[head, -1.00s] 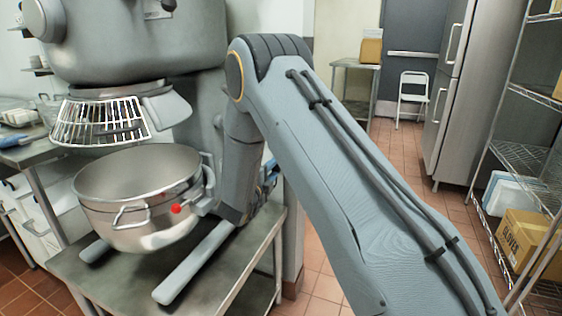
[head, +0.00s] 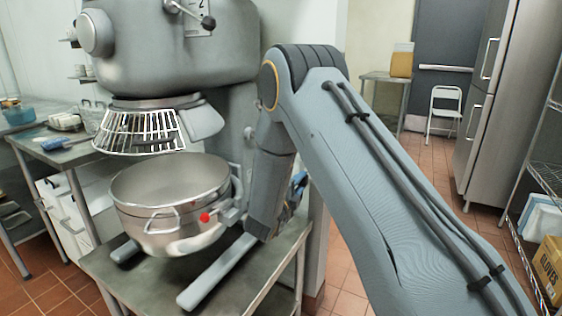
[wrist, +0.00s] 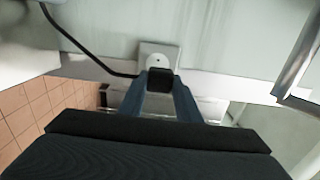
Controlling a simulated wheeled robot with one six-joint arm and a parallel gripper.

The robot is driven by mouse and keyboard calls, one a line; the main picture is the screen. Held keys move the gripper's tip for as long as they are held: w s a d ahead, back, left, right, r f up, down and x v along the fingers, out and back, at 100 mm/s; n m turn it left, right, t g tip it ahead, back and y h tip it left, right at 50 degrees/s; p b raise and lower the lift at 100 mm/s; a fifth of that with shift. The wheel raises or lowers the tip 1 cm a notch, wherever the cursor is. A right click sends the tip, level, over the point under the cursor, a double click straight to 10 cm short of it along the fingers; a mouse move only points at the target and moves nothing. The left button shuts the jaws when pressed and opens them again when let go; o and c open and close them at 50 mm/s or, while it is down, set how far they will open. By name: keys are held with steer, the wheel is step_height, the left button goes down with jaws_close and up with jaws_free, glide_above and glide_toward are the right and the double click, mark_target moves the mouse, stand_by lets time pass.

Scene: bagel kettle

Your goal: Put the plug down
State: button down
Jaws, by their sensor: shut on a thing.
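In the wrist view, my gripper (wrist: 160,88) is shut on a black plug (wrist: 160,78), with one blue-grey finger on each side. A black cord (wrist: 84,49) runs from beside the plug up to the upper left. A pale wall outlet (wrist: 159,55) with a round face shows just beyond the plug. The plug overlaps the outlet's lower edge in the picture; I cannot tell whether they touch. In the head view, my forearm and wrist hang to the right of the mixer, and the plug and outlet are hidden.
A large grey mixer (head: 180,50) with a steel bowl (head: 165,215) stands on a metal table (head: 255,275) left of my arm. A wire shelf (head: 545,180) with boxes and a steel fridge (head: 490,110) stand at right. Tiled floor is clear between.

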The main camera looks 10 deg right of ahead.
steer(key=s+d+r+n+t+y+p, duration=0.1)
steer(key=s+r+n+t+y+p, duration=0.1)
steer(key=s+r+n+y+p, duration=0.25)
steer(key=s+d+r+n+t+y+p, duration=0.1)
steer(key=s+r+n+y+p, duration=0.15)
steer(key=s+y, duration=0.45)
steer(key=s+f, duration=0.4)
steer(key=f, duration=0.3)
steer(key=s+f+h, duration=0.1)
steer(key=s+f, duration=0.4)
steer(key=f, duration=0.3)
steer(key=shift+h, duration=0.25)
